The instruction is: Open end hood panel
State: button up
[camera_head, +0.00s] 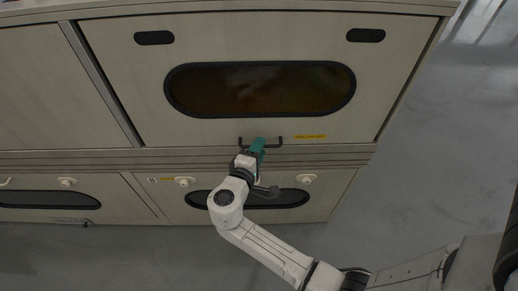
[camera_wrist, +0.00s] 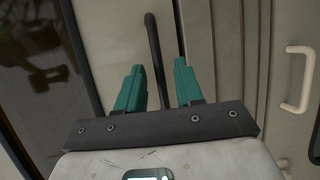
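The end hood panel (camera_head: 120,95) is a pale panel with a dark oval window (camera_head: 260,88) in the head view. It looks closed, its lower edge along the cabinet ledge. Its black bar handle (camera_head: 274,142) is at the lower middle, and the bar also shows in the wrist view (camera_wrist: 153,45). My gripper (camera_head: 257,144) is at the handle. In the wrist view, its two teal fingers (camera_wrist: 159,82) are apart, one on each side of the bar, with gaps visible. Part of the handle is hidden behind the gripper in the head view.
Two dark oval slots (camera_head: 154,37) (camera_head: 366,35) sit near the panel's upper corners. Another panel (camera_head: 40,90) adjoins on the left. Below the ledge are lower doors with pale handles (camera_head: 307,178), and a pale handle shows in the wrist view (camera_wrist: 300,80). Grey floor (camera_head: 440,130) is clear on the right.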

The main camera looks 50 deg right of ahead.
jog(key=shift+d, duration=0.2)
grip_shut()
dwell(1.4)
